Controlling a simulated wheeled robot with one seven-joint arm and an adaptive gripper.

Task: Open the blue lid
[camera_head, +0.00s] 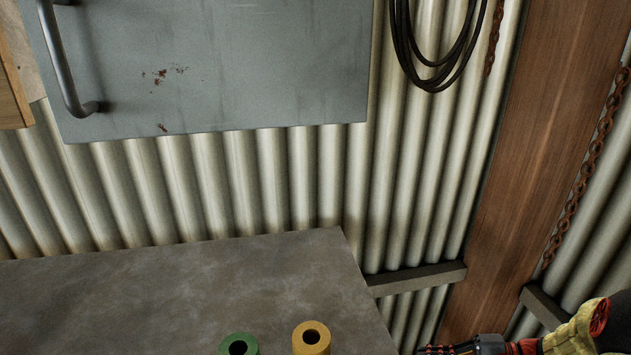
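A blue-grey metal panel (230,65) with rust specks is at the upper left, in front of the corrugated wall. It is the only bluish, lid-like thing in view, and I cannot be sure that it is the blue lid. A dark bar handle (66,65) stands on its left side. The panel's top is cut off by the frame edge, and no open gap shows. My gripper is not recognisable in this view.
A grey bench top (200,290) holds a green roll (239,344) and a yellow roll (311,337). A coiled black cable (436,75) hangs right of the panel. A yellow, red and black object (565,338), partly cut off, is at lower right. A wooden post (535,140) stands at right.

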